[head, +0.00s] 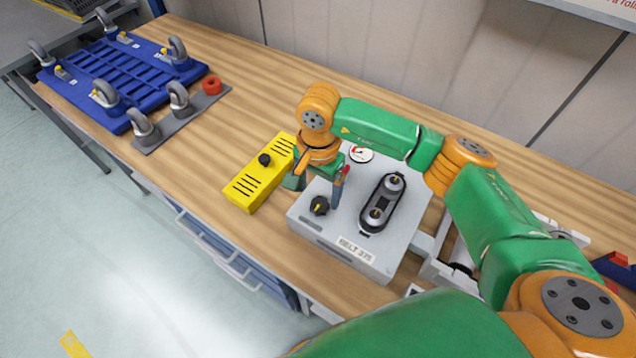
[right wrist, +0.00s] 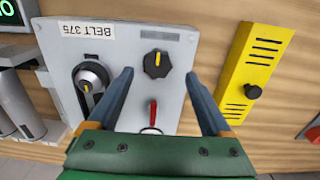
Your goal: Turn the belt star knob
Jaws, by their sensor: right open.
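The black star knob (head: 319,206) sits on the top face of a grey box (head: 305,225) labelled BELT 375. In the right wrist view the star knob (right wrist: 157,65) shows a yellow mark along the picture's vertical. My right gripper (head: 314,192) is over the box near the knob. In the right wrist view my right gripper (right wrist: 158,76) is open, its fingertips on either side of the knob with gaps to both. Contact with the box cannot be told. The black belt with two pulleys (head: 382,203) is right of the knob. My left gripper is out of view.
A yellow box (head: 248,190) with a black knob stands left of the grey box. A red lever (right wrist: 153,112) is between my fingers, below the knob in the wrist view. A gauge (head: 360,154) is behind. A blue wheeled dolly (head: 140,80) lies upturned at the table's far left.

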